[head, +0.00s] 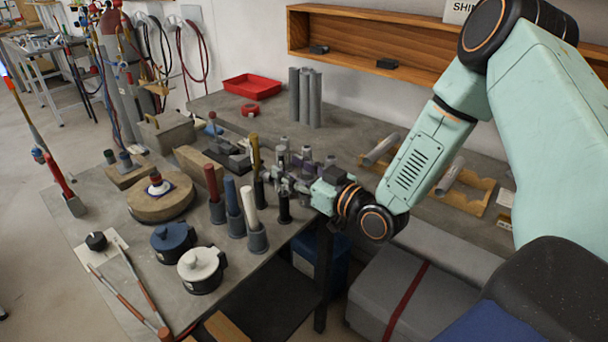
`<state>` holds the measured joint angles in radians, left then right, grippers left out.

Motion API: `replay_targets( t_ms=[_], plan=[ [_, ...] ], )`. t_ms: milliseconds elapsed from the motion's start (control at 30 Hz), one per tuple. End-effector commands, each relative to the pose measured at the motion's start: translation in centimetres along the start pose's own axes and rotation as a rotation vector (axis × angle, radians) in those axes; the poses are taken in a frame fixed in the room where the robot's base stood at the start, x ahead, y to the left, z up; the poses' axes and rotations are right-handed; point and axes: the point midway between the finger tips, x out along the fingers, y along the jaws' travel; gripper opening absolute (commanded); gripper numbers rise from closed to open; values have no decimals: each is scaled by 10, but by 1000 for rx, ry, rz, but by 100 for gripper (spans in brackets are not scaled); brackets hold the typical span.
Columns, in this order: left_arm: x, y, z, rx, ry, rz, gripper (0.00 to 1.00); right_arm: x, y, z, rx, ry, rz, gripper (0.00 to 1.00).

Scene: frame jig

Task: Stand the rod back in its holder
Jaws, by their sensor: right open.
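Several coloured rods stand upright in dark cup-like holders near the front edge of the bench: a red rod (211,182), a blue rod (231,193), a white rod (249,203) and an ochre rod (256,158). A narrow black holder (284,210) stands just right of them, and I see no coloured rod in it. I cannot tell which rod the task means. My right gripper (290,172) is open, beside the ochre rod and above the black holder. Its fingers overlap the clutter behind, so I cannot tell whether it touches anything. My left gripper is out of view.
A blue pot (173,242) and a white pot (202,268) stand at the front left of the holders. A round wooden block (160,197) is behind them. Grey tubes (305,97) stand at the back. Grey cases (415,300) lie below the bench's right side.

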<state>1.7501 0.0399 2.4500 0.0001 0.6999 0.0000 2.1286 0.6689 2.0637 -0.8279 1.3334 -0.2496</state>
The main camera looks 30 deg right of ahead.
Motion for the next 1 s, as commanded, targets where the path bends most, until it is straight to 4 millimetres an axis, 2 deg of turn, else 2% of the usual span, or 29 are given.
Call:
replay_targets(
  t_ms=[200,400,1000],
  plan=[
    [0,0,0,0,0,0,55,-24,2,-1,4,2,5,46],
    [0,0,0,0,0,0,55,-38,1,0,2,0,4,46],
    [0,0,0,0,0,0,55,-44,0,0,-2,1,0,46]
  ],
)
